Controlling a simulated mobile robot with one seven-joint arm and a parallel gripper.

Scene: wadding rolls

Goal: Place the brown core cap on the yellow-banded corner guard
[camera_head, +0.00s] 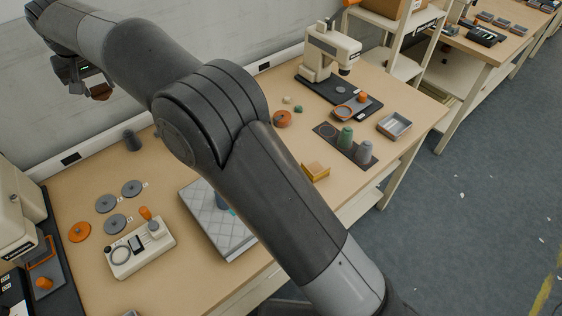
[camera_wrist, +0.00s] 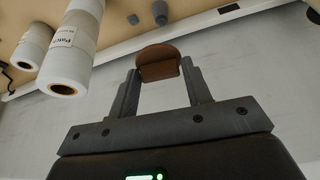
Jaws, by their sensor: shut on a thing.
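My gripper (camera_head: 90,80) is at the upper left in the head view, raised near the wall above the bench. It is shut on the brown core cap (camera_head: 101,92). In the wrist view the cap (camera_wrist: 158,66) is a short, round brown piece between the tips of both fingers, with its rounded top showing beyond them. A small yellow-tan block (camera_head: 316,172) lies near the bench's front edge, right of my arm. I cannot tell whether it is the yellow-banded corner guard. My arm hides the middle of the bench.
White rolls (camera_wrist: 70,55) with brown cores show at the wrist view's left. A white fixture (camera_head: 138,250), grey discs (camera_head: 106,203) and a grey plate (camera_head: 209,224) occupy the left bench. A press (camera_head: 330,50) and metal tray (camera_head: 394,126) stand right.

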